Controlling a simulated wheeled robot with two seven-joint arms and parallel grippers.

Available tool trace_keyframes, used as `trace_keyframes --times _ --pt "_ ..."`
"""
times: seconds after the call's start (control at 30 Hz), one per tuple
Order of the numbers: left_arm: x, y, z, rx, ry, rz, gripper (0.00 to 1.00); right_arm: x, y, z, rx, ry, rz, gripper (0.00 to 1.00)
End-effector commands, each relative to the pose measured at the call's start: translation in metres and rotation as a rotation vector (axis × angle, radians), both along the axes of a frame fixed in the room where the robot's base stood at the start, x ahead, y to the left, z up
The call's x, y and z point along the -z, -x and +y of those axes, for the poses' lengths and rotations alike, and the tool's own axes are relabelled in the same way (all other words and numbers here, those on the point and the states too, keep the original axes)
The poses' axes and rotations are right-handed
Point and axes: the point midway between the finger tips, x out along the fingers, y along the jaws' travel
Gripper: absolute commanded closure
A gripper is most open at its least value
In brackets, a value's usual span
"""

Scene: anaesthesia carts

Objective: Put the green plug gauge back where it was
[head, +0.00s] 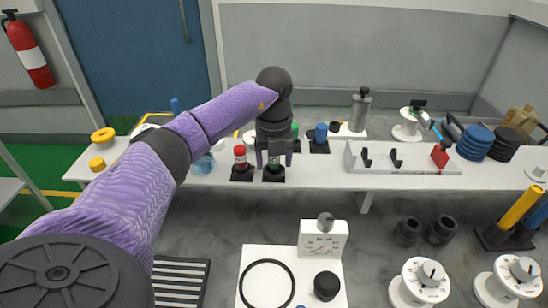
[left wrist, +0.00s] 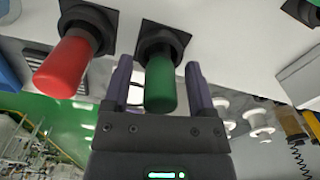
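A green plug gauge (left wrist: 161,84) stands in a black square holder (left wrist: 176,36) in the left wrist view. In the head view its green part (head: 274,160) shows below my left gripper (head: 275,155), above its black base (head: 273,174). My left gripper (left wrist: 159,92) is open, with one finger on each side of the green handle. In the left wrist view a gap shows between the handle and each finger. A red plug gauge (left wrist: 62,68) stands in its own holder beside it; it also shows in the head view (head: 240,155). My right gripper is not in view.
Another green piece (head: 295,131) and a blue one (head: 321,132) stand just behind my left gripper on the white bench. A white rack (head: 405,160) is to the right. A dial gauge (head: 323,239) and a black ring (head: 266,285) are nearer.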

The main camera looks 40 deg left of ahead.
Motion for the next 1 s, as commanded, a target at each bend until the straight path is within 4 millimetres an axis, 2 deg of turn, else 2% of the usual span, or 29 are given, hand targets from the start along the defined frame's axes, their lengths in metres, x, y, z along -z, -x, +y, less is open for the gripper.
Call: trace_keyframes --times 0.17,0.27,0.5,0.6,0.7,1.0 --pt "-0.001 0.0 0.0 0.0 0.0 0.0 0.28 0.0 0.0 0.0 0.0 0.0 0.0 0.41" --pt "-0.012 0.0 0.0 0.0 0.0 -0.001 0.28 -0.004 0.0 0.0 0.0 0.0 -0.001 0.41" --pt "-0.082 -0.001 0.0 0.0 0.0 -0.005 0.28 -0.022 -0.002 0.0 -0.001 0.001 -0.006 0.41" --pt "-0.104 -0.001 0.0 -0.001 0.001 -0.004 0.28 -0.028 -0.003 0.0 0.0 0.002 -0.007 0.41" --pt "-0.118 -0.001 0.0 0.0 0.001 -0.003 0.28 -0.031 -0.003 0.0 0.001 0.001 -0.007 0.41" --pt "-0.123 0.0 0.0 0.0 0.001 0.001 0.28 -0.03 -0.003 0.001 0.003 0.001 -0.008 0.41"
